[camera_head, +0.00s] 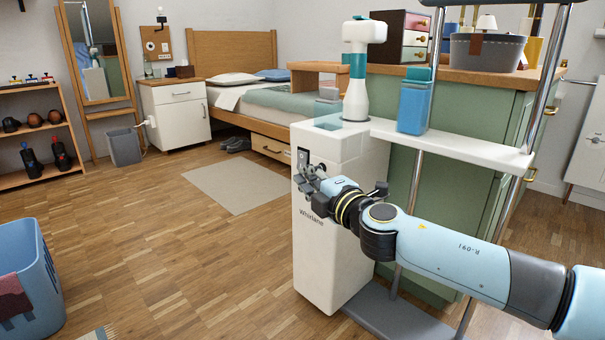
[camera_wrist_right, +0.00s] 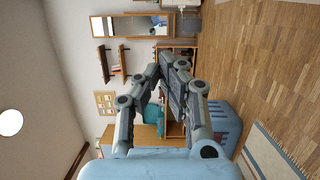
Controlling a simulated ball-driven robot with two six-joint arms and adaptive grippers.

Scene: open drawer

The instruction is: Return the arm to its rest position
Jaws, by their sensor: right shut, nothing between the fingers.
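My right gripper (camera_head: 310,185) is in the middle of the head view, at the end of my light blue arm that comes in from the right. It is in front of a tall white unit (camera_head: 325,255) and overlaps its front; I cannot tell whether it touches it. In the right wrist view the fingers of the right gripper (camera_wrist_right: 168,62) close together at the tips, with nothing between them. My left gripper is not in view.
A green cabinet (camera_head: 460,190) with a wooden top stands behind my arm. A white shelf (camera_head: 460,148) bears a blue container (camera_head: 413,108). A blue basket (camera_head: 30,270) stands at the left. The wooden floor (camera_head: 180,240) between basket and white unit is clear, apart from a beige rug (camera_head: 240,182).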

